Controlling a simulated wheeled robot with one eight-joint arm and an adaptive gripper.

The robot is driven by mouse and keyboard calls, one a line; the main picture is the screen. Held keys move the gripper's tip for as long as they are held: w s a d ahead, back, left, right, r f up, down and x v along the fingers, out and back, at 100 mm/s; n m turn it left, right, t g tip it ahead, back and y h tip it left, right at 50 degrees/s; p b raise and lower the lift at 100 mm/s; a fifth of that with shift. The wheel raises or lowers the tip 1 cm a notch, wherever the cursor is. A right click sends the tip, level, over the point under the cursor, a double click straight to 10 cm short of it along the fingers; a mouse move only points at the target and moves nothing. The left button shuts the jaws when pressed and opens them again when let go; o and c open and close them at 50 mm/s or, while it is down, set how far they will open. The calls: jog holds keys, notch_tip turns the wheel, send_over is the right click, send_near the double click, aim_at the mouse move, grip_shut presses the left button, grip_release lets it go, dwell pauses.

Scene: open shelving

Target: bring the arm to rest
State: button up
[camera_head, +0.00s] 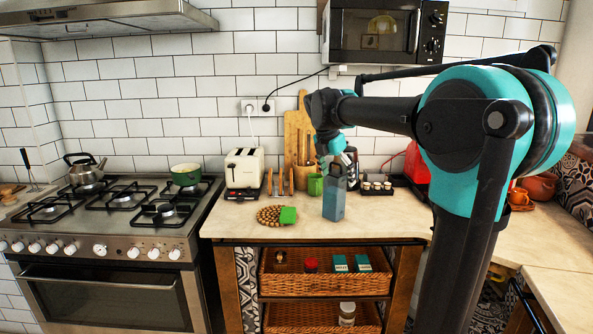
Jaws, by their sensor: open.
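My arm reaches in from the right of the head view, with its teal and black links across the upper right. My gripper (336,162) hangs at the arm's far end, pointing down over the counter. It is open.
A stove (115,215) stands left. Wicker baskets (325,284) sit below. A microwave (380,30) hangs above.

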jog(key=s+d+f+m+y, duration=0.1)
jog(key=s+d+f+m, duration=0.2)
jog(key=s+f+m, duration=0.9)
jog(key=s+d+f+m+t+y, duration=0.1)
jog(key=s+d+f+m+y, duration=0.1)
jog(key=s+f+m, duration=1.1)
notch_tip(320, 180, down, 3)
jog(key=shift+s+d+f+m, duration=0.15)
jog(key=shift+s+d+m, duration=0.15)
jog(key=shift+s+d, duration=0.45)
jog(key=shift+s+a, duration=0.1)
